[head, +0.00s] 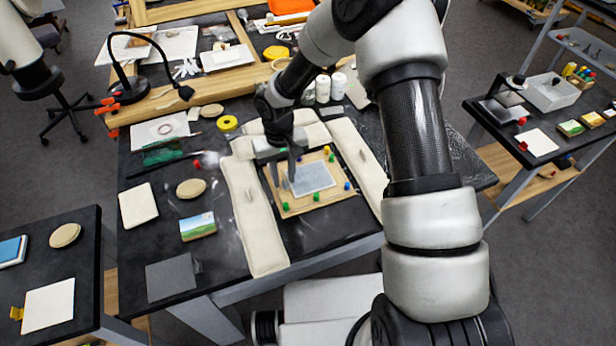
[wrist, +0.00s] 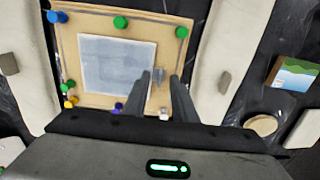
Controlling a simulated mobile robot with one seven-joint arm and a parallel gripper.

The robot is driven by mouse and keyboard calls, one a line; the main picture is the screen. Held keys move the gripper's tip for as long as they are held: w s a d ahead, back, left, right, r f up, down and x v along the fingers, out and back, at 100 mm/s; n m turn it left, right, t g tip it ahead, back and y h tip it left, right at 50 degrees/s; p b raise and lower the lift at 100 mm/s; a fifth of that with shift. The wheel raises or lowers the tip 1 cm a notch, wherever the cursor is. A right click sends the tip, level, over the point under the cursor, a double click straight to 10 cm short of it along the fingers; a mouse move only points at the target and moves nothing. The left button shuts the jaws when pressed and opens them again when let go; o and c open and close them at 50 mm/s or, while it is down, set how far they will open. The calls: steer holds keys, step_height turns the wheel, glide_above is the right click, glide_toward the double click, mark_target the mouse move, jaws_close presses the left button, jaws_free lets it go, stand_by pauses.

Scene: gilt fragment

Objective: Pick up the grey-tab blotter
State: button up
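A pale grey-blue sheet, which appears to be the grey-tab blotter (head: 314,178), lies flat on a wooden board; it also shows in the wrist view (wrist: 113,66). A small grey upright tab (wrist: 158,75) stands at its edge nearest my fingers. My gripper (head: 284,178) points down over that side of the board. In the wrist view my gripper (wrist: 160,82) is open, with one finger on each side of the tab. I see no contact, and the exact fingertip height is hard to tell.
The wooden board (head: 290,207) has several coloured pegs around its rim. Long cream padded bars (head: 257,220) flank it. A landscape picture (head: 198,226), a cream sheet (head: 138,205) and a grey square (head: 170,278) lie to the left. A black lamp (head: 128,70) stands behind.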

steer(key=shift+f, duration=0.15)
jaws_close()
